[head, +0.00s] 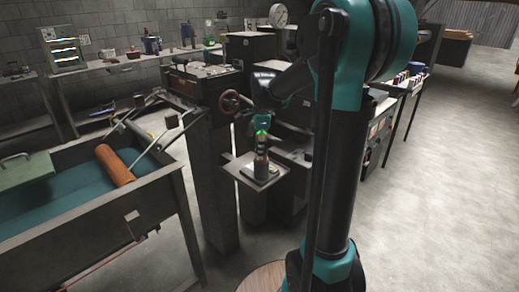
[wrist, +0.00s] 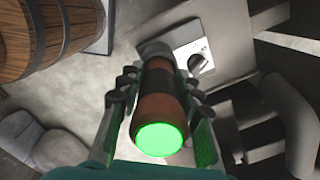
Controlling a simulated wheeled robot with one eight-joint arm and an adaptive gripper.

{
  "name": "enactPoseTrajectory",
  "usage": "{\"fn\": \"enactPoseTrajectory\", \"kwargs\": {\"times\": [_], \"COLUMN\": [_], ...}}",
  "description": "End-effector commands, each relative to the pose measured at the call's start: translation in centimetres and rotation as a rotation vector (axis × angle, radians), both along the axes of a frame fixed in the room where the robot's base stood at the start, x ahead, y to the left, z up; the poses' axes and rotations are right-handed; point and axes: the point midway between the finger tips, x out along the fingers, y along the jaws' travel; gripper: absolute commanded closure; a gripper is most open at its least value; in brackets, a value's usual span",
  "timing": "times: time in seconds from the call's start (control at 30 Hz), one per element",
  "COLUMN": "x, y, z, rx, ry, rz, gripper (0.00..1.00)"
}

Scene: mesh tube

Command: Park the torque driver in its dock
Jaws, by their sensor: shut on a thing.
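The torque driver (wrist: 158,100) is a brown-orange cylinder with dark bands and a glowing green end cap. In the wrist view it lies between the two fingers of my gripper (wrist: 159,82), which are shut on it. In the head view my gripper (head: 262,134) is at mid-picture, with the green glow between its fingers and the driver (head: 262,153) pointing down below it.
A red handwheel (head: 229,103) on a machine stands close left of my gripper. A trough with teal inside (head: 62,205) and an orange roller (head: 115,165) is at left. A wooden barrel (wrist: 45,35) shows at upper left in the wrist view. Open floor (head: 440,200) lies right.

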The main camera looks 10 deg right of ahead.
Motion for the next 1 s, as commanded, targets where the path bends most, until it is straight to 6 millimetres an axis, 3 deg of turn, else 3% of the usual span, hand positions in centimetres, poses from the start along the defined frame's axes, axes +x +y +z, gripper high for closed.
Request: {"fn": "enactPoseTrajectory", "kwargs": {"times": [0.27,0.3,0.47,0.8,1.0], "x": [0.0,0.0,0.0,0.0,0.0], "y": [0.0,0.0,0.0,0.0,-0.1], "z": [-0.3,-0.3,-0.3,-0.1,2.1], "rx": [0.000,0.000,0.000,0.000,0.000], "ry": [0.000,0.000,0.000,0.000,0.000], "rz": [0.000,0.000,0.000,0.000,0.000], "gripper": [1.00,0.62,0.42,0.41,0.41]}}
